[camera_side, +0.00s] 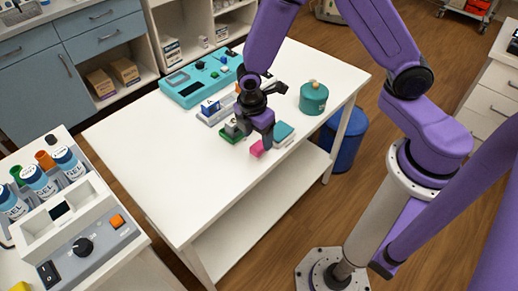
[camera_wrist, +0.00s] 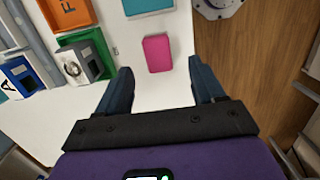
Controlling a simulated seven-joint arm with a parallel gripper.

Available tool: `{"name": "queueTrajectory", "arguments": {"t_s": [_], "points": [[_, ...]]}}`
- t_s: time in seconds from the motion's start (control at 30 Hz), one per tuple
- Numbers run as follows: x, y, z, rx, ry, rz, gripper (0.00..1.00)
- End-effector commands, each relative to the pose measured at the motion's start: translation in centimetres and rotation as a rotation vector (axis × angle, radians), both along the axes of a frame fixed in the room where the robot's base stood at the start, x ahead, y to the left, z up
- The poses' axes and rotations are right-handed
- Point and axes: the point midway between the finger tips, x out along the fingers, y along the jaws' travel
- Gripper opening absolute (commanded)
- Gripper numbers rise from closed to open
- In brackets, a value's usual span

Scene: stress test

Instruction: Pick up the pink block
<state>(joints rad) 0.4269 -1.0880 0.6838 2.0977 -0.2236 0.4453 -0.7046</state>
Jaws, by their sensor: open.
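The pink block (camera_side: 257,148) lies on the white table (camera_side: 185,190), beside the tip of my gripper (camera_side: 257,138) in the side view. In the wrist view the pink block (camera_wrist: 157,53) lies flat on the white surface, ahead of and between the two fingers of my gripper (camera_wrist: 160,85). The fingers are spread wide with nothing between their tips. The block looks free of both fingers.
A teal block (camera_side: 283,131) lies right of the pink block. A green tray (camera_side: 231,135) with a grey piece is close on the left. A teal pot (camera_side: 313,97) and teal device (camera_side: 200,78) stand further back. The table's front left is clear.

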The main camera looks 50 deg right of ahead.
Motion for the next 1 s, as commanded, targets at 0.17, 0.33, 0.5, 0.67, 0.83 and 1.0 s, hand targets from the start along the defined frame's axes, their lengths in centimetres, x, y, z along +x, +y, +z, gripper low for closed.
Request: {"name": "queueTrajectory", "arguments": {"t_s": [0.17, 0.33, 0.5, 0.67, 0.83, 1.0], "points": [[0.0, -0.1, -0.7, 0.001, 0.0, -0.002, 0.68], [0.1, -0.5, -2.5, -0.001, 0.002, -0.001, 0.68], [0.2, -0.9, -4.5, -0.001, 0.002, -0.001, 0.68], [0.2, -0.9, -5.5, 0.001, 0.0, -0.001, 0.68], [0.2, -0.9, -5.6, 0.002, -0.001, -0.001, 0.68], [0.2, -0.9, -5.6, 0.002, 0.0, -0.001, 0.42]]}}
